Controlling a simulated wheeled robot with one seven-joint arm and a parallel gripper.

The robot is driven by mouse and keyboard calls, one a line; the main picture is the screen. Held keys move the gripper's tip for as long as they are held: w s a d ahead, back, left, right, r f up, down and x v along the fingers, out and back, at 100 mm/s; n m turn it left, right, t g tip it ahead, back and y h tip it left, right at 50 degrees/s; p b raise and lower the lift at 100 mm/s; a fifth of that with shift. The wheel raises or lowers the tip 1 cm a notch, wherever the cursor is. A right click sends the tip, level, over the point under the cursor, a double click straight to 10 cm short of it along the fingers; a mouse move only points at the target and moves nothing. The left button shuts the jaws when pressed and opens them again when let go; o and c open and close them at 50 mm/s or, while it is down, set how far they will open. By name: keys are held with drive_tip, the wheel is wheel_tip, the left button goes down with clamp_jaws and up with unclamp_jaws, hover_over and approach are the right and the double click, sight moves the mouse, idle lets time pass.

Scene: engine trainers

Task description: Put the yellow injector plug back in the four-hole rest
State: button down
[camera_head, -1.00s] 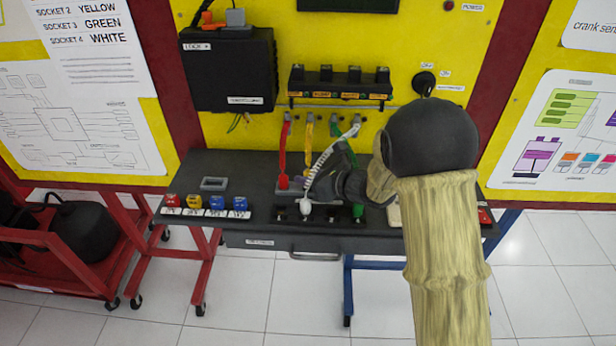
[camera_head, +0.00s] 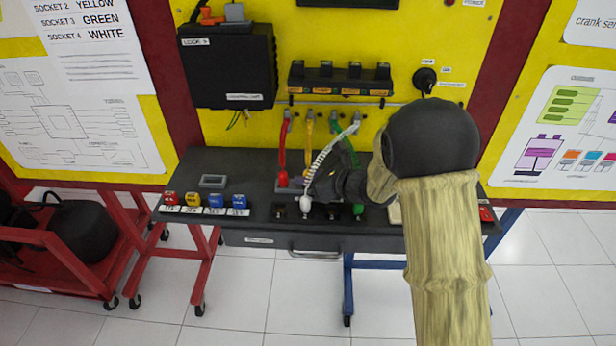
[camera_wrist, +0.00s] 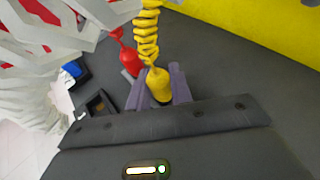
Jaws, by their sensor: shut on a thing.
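The yellow injector plug (camera_wrist: 159,86) is between the two fingers of my gripper (camera_wrist: 158,97), which is shut on it. Its coiled yellow cable (camera_wrist: 147,30) rises from it. In the head view my wrist hides the plug, and only the yellow cable (camera_head: 309,135) shows above. The red plug (camera_wrist: 130,60) stands just beyond, beside a grey edge; in the head view the red plug (camera_head: 282,179) sits at the grey block (camera_head: 283,190) behind the front row. I cannot tell whether the yellow plug touches that block, most of which is hidden.
The white plug (camera_head: 305,202) and green plug (camera_head: 357,209) stand in the black front row on the bench. The white coiled cable (camera_wrist: 35,90) crosses close on the left of the wrist view. Several coloured blocks (camera_head: 216,202) sit at the bench's left. The yellow panel rises behind.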

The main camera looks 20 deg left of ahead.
drive_tip(key=shift+f+b, duration=0.25)
drive_tip(key=shift+b, duration=0.05)
drive_tip(key=c, duration=1.5)
unclamp_jaws()
drive_tip(key=shift+r+v, duration=0.25)
drive_tip(key=shift+v, duration=1)
drive_tip(key=shift+r+v, duration=0.2)
drive_tip(key=shift+v, duration=1.05)
drive_tip(key=shift+a, duration=0.25)
wheel_tip(320, 180, up, 6)
drive_tip(key=shift+f+p, duration=0.2)
drive_tip(key=shift+p, duration=0.75)
